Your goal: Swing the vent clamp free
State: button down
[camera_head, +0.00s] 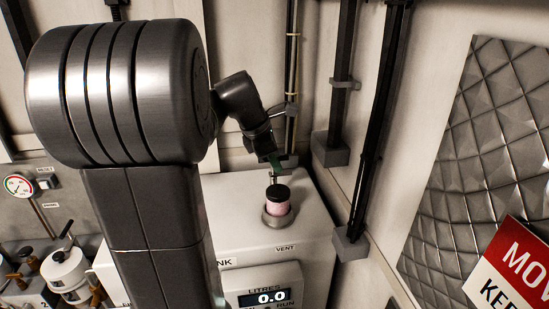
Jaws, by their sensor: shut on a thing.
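My gripper (273,174) is small and far off in the head view, pointing down just behind the vent. It is shut on a small thin piece at the back of the black cap, which I take to be the vent clamp. The clamp's shape is mostly hidden by the fingers and is too small to make out. The vent fitting (277,204) is a pinkish cylinder with a black cap (278,191), upright in a grey collar on the white tank top. The VENT label (285,247) is in front of it.
My arm covers the left middle of the view. Black posts (372,120) stand right of the tank. A display (268,297) reads 0.0 below the vent. A gauge (18,185) and white canisters (66,270) are at left. A quilted panel (490,150) and red sign (520,255) are at right.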

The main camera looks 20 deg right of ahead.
jog(key=shift+w+r, duration=0.1)
dwell(0.3)
jog(key=c, duration=1.4)
grip_release()
jog(key=shift+o, duration=0.2)
jog(key=b+v, duration=0.1)
jog(key=v, duration=1.2)
jog(key=shift+a+r, duration=0.2)
jog(key=shift+r, duration=0.1)
jog(key=shift+f, duration=0.1)
jog(key=p+x, duration=0.1)
jog(key=x, duration=1.2)
jog(key=shift+d+f, duration=0.25)
jog(key=shift+f, duration=0.1)
jog(key=shift+r, duration=0.2)
